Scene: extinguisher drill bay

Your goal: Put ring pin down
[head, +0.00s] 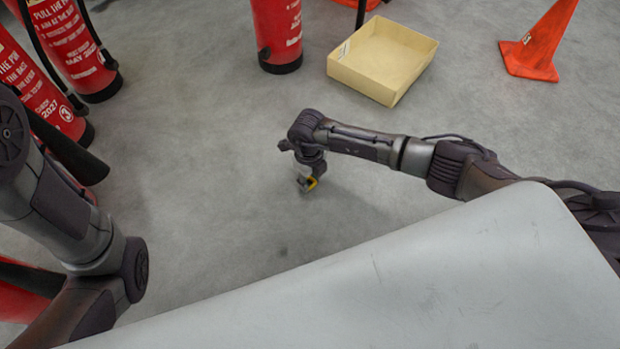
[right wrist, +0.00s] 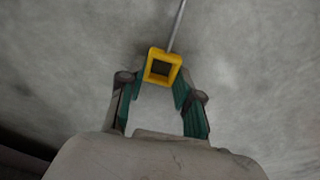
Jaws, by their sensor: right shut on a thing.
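The ring pin (right wrist: 176,52) has a yellow square ring and a thin grey metal shaft. My right gripper (right wrist: 160,80) is shut on the yellow ring, one finger on each side, and the shaft points away from the fingers. In the head view the yellow ring (head: 312,183) shows small at the tip of my right gripper (head: 307,184), over the bare grey floor. I cannot tell whether the pin touches the floor. My left arm comes in at the left, but its gripper is not in view.
An open yellowish box (head: 336,70) stands on the floor at the back, with an orange cone (head: 533,45) to its right. Several red extinguishers stand at the left and back, one (head: 277,30) left of the box. The floor around my right gripper is clear.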

